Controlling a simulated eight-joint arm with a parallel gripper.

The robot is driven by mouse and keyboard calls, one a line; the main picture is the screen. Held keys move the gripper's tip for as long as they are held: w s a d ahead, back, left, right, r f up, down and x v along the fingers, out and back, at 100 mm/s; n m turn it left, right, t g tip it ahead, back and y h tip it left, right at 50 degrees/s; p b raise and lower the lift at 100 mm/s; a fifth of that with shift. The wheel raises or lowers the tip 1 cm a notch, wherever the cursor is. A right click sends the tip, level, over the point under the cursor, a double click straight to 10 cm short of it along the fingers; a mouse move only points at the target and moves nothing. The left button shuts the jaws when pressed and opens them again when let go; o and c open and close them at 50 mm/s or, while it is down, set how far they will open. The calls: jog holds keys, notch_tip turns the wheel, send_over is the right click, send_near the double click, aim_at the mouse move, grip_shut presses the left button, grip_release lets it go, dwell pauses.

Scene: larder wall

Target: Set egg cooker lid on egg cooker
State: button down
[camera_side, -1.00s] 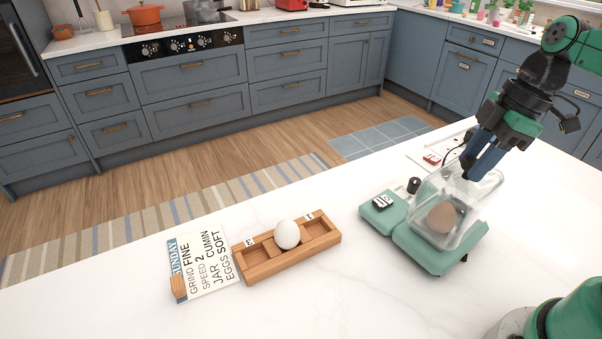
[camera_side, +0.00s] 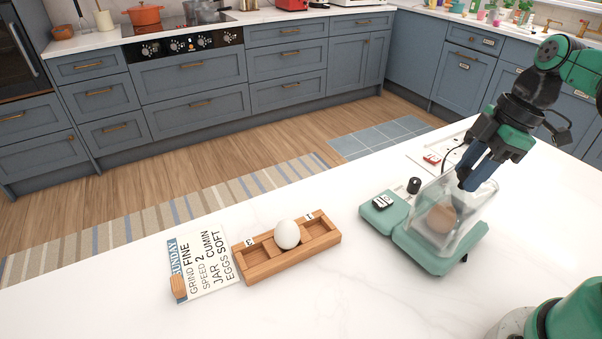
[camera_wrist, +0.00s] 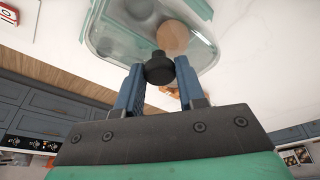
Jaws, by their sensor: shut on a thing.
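My gripper (camera_side: 475,172) is shut on the dark knob (camera_wrist: 159,68) of the clear egg cooker lid (camera_side: 454,205). The lid is a see-through box, tilted, over the right part of the green egg cooker (camera_side: 425,254). A brown egg (camera_side: 441,218) shows through the lid on the cooker. In the wrist view the lid (camera_wrist: 112,45) spreads below the blue fingers, and the egg (camera_wrist: 173,38) is visible through it. I cannot tell whether the lid's lower edge touches the cooker base.
A wooden egg tray (camera_side: 262,268) with a white egg (camera_side: 287,234) stands to the left, beside a printed card (camera_side: 205,262). A small green unit (camera_side: 384,212) with a black-and-white label adjoins the cooker. The front of the white counter is clear.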

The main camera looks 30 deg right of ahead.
jog(key=shift+c, duration=2.2)
grip_release()
jog(key=shift+v, duration=2.7)
jog(key=shift+w+a+f+m, duration=0.2)
jog(key=shift+a+m, duration=0.05)
jog(key=shift+m, duration=0.15)
jog(key=w+a+f+m+t+h, duration=0.1)
jog(key=m, duration=0.1)
jog(key=w+a+f+m+t, duration=0.1)
jog(key=a+m+t, duration=0.1)
jog(key=m, duration=0.1)
jog(key=w+a+f+m+t+h, duration=0.1)
jog(key=a+f+m, duration=0.1)
jog(key=m, duration=0.1)
jog(key=shift+w+a+h, duration=0.2)
jog(key=shift+w+h, duration=0.1)
jog(key=shift+w, duration=0.05)
jog(key=shift+w+a+f+m+t, duration=0.1)
jog(key=shift+w+a+m+t, duration=0.2)
jog(key=shift+a+m+t, duration=0.55)
